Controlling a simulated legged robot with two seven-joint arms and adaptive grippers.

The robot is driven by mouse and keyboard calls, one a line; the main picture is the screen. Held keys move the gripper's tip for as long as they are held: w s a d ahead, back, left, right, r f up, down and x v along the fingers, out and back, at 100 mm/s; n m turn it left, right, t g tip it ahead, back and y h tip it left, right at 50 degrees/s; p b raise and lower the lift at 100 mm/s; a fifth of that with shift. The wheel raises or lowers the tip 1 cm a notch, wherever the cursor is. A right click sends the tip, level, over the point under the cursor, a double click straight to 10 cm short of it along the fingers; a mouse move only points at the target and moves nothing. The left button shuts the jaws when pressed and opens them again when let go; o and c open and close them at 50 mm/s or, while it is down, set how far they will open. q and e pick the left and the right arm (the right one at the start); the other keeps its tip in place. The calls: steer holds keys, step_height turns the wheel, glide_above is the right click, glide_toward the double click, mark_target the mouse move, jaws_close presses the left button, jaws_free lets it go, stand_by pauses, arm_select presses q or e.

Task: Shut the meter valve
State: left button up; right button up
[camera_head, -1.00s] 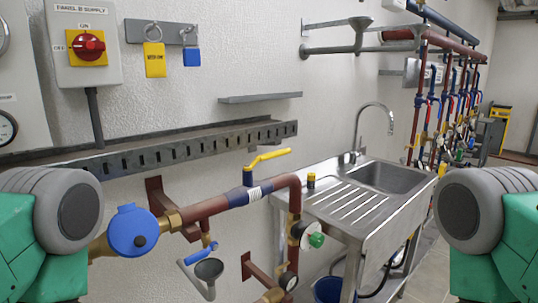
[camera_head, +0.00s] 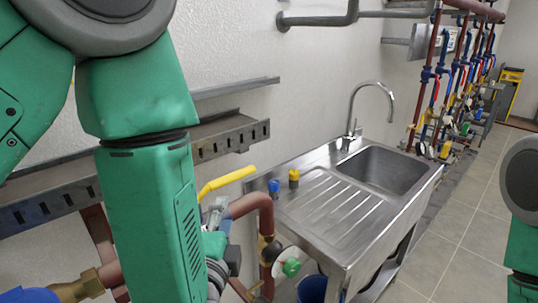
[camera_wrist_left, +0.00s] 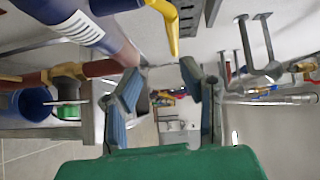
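The meter valve's yellow lever (camera_head: 228,180) sticks out above the red-brown pipe (camera_head: 250,205), running roughly along it; the valve body is mostly hidden behind my left arm. The blue lid of the water meter (camera_head: 28,295) shows at the lower left edge. My left gripper (camera_head: 216,212) is just below and in front of the lever, partly hidden by my forearm. In the left wrist view its two fingers (camera_wrist_left: 160,75) are spread with nothing between them. The yellow lever (camera_wrist_left: 171,28) is above the fingertips there, apart from them. My right gripper is out of view; only part of its arm shows.
A steel sink (camera_head: 385,170) with a tap stands right of the pipe, with blue and yellow caps on its left edge. A slotted metal rail (camera_head: 230,140) runs along the wall behind my arm. A blue bucket (camera_head: 312,288) is below the sink. The floor at right is clear.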

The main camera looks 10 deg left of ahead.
mark_target(237, 171)
arm_select(q)
steer(key=w, duration=0.1)
steer(key=w+r, duration=0.1)
steer(key=w, duration=0.1)
steer(key=w+a, duration=0.1)
steer(key=w, duration=0.1)
steer(key=shift+a+r+p, duration=0.1)
steer(key=shift+r+p, duration=0.25)
steer(key=w, duration=0.4)
steer(key=w+p, duration=0.1)
steer(key=w, duration=0.2)
steer(key=shift+w+d, duration=0.2)
steer(key=shift+w, duration=0.15)
steer(key=shift+w+a+f, duration=0.1)
steer(key=shift+w+a, duration=0.3)
steer(key=shift+w, duration=0.05)
steer(key=shift+w+a, duration=0.1)
steer(key=shift+a, duration=0.1)
steer(key=shift+d, duration=0.2)
jaws_close()
steer(key=shift+d, duration=0.1)
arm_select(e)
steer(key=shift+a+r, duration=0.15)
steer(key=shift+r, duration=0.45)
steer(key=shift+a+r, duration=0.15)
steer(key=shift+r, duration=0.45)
